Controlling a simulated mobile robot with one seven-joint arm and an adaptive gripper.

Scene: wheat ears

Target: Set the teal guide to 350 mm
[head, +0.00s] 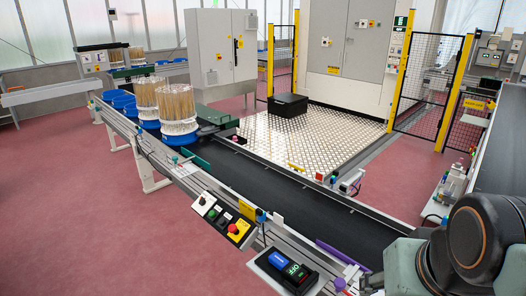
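The teal guide (196,159) looks like a short dark teal bar at the near side of the black conveyor belt (262,180), just past the blue-based wheat holders. A small teal knob (174,159) sits beside it on the near rail. Any scale or millimetre reading there is too small to read. My gripper is out of the picture; only a grey and black part of my arm shows at the lower right.
Clear holders of wheat stalks on blue bases (180,130) stand on the conveyor. A purple guide (333,252) lies at the near end. A button box (222,219) and a control box (284,270) reading OFF are on the near rail. Yellow-posted fencing (455,95) stands behind.

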